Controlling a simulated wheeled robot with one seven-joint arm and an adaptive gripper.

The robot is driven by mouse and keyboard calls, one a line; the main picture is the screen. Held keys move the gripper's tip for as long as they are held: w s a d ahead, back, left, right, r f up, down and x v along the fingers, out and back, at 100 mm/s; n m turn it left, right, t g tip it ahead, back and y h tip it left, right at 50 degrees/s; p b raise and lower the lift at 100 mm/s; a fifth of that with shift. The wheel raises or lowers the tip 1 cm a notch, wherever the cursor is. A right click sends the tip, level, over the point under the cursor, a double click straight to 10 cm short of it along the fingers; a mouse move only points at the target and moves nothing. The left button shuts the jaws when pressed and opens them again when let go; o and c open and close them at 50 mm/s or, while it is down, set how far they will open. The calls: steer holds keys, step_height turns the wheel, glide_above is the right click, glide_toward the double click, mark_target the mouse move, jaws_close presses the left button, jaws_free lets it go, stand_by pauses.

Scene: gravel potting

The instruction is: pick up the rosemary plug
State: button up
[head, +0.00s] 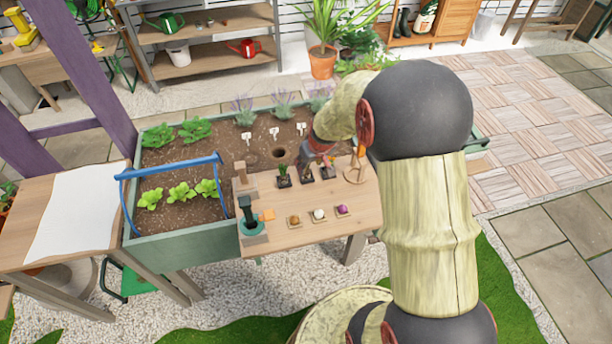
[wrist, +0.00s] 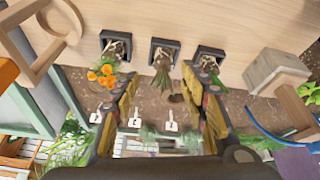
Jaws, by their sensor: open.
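Three small dark square pots with plants stand in a row on the wooden table. In the wrist view the middle one holds a narrow, spiky olive-green plant (wrist: 163,79), which looks like the rosemary plug. The left one carries orange flowers (wrist: 102,75); the right one holds a small green plant (wrist: 209,62). My gripper (wrist: 160,82) is open, its two fingers spread on either side of the middle plant, with nothing held. I cannot tell whether they touch it. In the head view my gripper is partly hidden by my arm, over the pots near the middle one (head: 306,176).
A wooden ring stand (head: 356,174) is close beside the pots. A wooden block (wrist: 276,70) lies on their other side. Behind the table (head: 290,236) is the soil bed (head: 225,160) with white labels and a hole (head: 279,153). Three small items on squares sit at the front.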

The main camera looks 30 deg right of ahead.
mark_target(307, 172)
steer(key=x, duration=0.1)
steer(key=b+x, duration=0.1)
steer(key=x, duration=0.2)
steer(key=shift+a+f+b, duration=0.25)
steer(key=shift+b, duration=0.05)
steer(key=shift+c, duration=0.9)
steer(key=c, duration=0.6)
